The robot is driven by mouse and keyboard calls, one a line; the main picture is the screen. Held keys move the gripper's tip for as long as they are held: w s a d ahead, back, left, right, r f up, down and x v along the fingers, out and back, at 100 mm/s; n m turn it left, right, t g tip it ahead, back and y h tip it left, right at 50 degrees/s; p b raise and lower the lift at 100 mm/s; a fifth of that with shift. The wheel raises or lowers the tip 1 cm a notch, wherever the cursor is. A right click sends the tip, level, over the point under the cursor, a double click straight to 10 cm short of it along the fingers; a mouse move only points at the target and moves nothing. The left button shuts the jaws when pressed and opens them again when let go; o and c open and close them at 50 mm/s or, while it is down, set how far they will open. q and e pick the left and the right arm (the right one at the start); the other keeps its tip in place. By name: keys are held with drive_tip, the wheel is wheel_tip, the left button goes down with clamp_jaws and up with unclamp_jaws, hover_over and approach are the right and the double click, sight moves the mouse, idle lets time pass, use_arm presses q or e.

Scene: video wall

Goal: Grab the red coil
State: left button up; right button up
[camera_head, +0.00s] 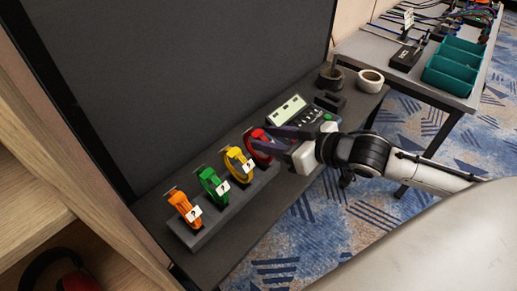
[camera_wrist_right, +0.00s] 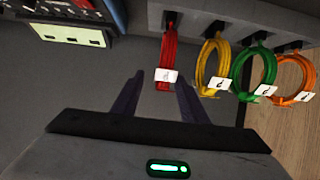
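The red coil (camera_head: 258,146) hangs at the right end of a row of coils on a grey rack. In the right wrist view the red coil (camera_wrist_right: 168,58) hangs from its dark peg with a white tag at its lower end. My right gripper (camera_head: 270,134) is at the red coil. In the right wrist view my right gripper (camera_wrist_right: 160,78) is open, with one finger on each side of the coil's lower end and gaps to both sides. Part of the coil is hidden behind the fingers in the head view. My left gripper is not in view.
Yellow (camera_head: 239,163), green (camera_head: 213,186) and orange (camera_head: 184,208) coils hang to the left on the rack (camera_head: 240,198). A label printer-like device (camera_head: 310,116) and tape rolls (camera_head: 370,80) lie to the right. A dark panel (camera_head: 180,80) stands behind.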

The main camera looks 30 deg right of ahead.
sight(248, 137)
drive_tip(key=shift+x, duration=1)
drive_tip(key=shift+a+x, duration=0.15)
drive_tip(key=shift+x, duration=1.2)
drive_tip(key=shift+a+x, duration=0.15)
drive_tip(key=shift+x, duration=1.15)
drive_tip(key=shift+r, duration=0.15)
clamp_jaws()
